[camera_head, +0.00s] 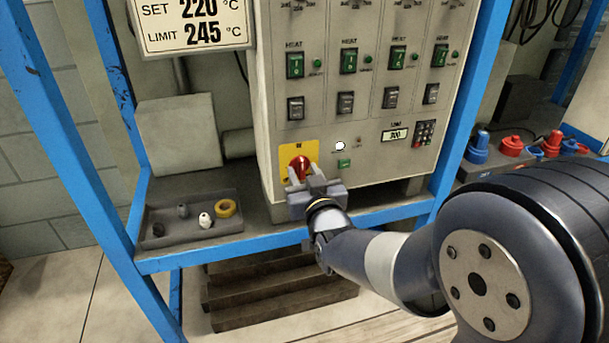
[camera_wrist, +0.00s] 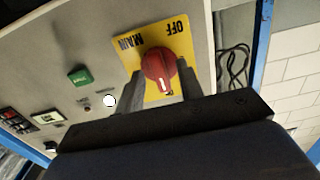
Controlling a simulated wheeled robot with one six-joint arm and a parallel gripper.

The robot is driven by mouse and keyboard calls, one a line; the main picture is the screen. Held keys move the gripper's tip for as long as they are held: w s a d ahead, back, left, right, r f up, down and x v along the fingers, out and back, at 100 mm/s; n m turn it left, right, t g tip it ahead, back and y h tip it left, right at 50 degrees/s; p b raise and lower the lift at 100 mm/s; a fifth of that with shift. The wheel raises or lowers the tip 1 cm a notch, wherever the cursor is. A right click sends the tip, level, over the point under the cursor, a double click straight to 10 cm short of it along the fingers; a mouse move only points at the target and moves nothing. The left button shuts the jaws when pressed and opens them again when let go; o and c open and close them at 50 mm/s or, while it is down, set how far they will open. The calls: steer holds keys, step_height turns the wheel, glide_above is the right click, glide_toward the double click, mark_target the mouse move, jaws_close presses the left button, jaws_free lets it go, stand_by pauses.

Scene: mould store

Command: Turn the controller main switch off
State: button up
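The main switch is a red rotary knob (camera_head: 299,165) on a yellow plate (camera_head: 285,152) at the lower left of the grey controller cabinet (camera_head: 385,165). In the wrist view the red knob (camera_wrist: 158,70) has a white pointer line, and the yellow plate (camera_wrist: 140,28) reads MAIN and OFF. The pointer line does not point at the word OFF. My gripper (camera_head: 312,178) is at the knob, with its fingers apart. In the wrist view the fingers (camera_wrist: 162,88) stand on either side of the knob's lower part; I cannot tell whether they touch it.
Green HEAT switches (camera_head: 295,64) and dark switches (camera_head: 296,107) line the panel above. A grey tray (camera_head: 165,232) with small parts stands left. A blue frame (camera_head: 190,257) surrounds the cabinet. Red and blue fittings (camera_head: 511,145) stand right.

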steer(key=shift+c, duration=0.4)
jaws_close()
steer(key=shift+n+b, duration=0.3)
steer(key=shift+b, duration=0.05)
steer(key=n+b, duration=0.2)
steer(key=shift+f+n, duration=0.15)
steer(key=shift+n, duration=0.25)
steer(key=n+b, duration=0.2)
steer(key=n, duration=0.3)
steer(key=n+b, duration=0.1)
steer(key=n, duration=0.4)
steer(key=shift+n+b, duration=0.4)
steer(key=shift+n, duration=1.8)
